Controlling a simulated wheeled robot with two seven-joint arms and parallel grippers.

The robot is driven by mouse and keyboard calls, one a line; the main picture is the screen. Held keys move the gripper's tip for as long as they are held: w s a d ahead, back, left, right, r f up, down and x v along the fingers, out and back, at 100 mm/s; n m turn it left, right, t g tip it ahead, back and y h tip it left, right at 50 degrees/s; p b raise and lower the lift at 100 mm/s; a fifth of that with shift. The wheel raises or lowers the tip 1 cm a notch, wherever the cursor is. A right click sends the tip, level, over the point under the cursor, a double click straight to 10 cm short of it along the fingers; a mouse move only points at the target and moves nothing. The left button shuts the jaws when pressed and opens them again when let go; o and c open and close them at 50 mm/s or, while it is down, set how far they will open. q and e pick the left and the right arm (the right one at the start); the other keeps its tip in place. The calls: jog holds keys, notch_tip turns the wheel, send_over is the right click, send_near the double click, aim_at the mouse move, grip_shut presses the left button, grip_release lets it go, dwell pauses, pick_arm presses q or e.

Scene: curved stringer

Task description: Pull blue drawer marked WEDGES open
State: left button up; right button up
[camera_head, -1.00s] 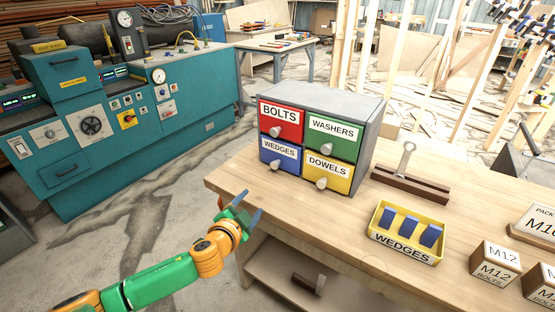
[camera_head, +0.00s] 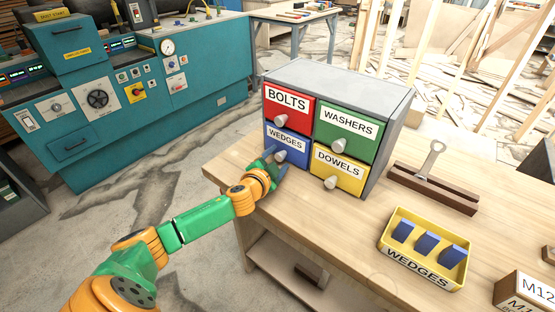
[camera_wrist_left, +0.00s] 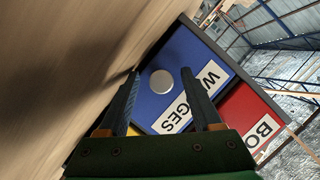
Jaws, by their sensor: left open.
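The blue drawer marked WEDGES (camera_head: 287,143) is at the lower left of the grey cabinet (camera_head: 388,112) and looks shut. Its pale round knob (camera_head: 280,156) shows just beyond my left gripper (camera_head: 272,160), which is in front of the drawer. In the left wrist view the blue drawer front (camera_wrist_left: 195,62) fills the middle, and its knob (camera_wrist_left: 161,81) lies between the fingers of my left gripper (camera_wrist_left: 158,88). The fingers are apart and do not grip the knob. My right gripper is not in view.
Red BOLTS (camera_head: 287,103), green WASHERS (camera_head: 346,128) and yellow DOWELS (camera_head: 338,170) drawers adjoin it. A yellow tray (camera_head: 389,243) of blue wedges and a brown block with a metal piece (camera_head: 434,187) stand right on the workbench (camera_head: 330,220). The bench's left edge is near my arm.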

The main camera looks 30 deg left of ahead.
pick_arm(q)
jog(key=shift+s+r, duration=0.15)
jog(key=shift+s, duration=0.05)
jog(key=shift+c, duration=0.2)
grip_shut()
dwell(1.1)
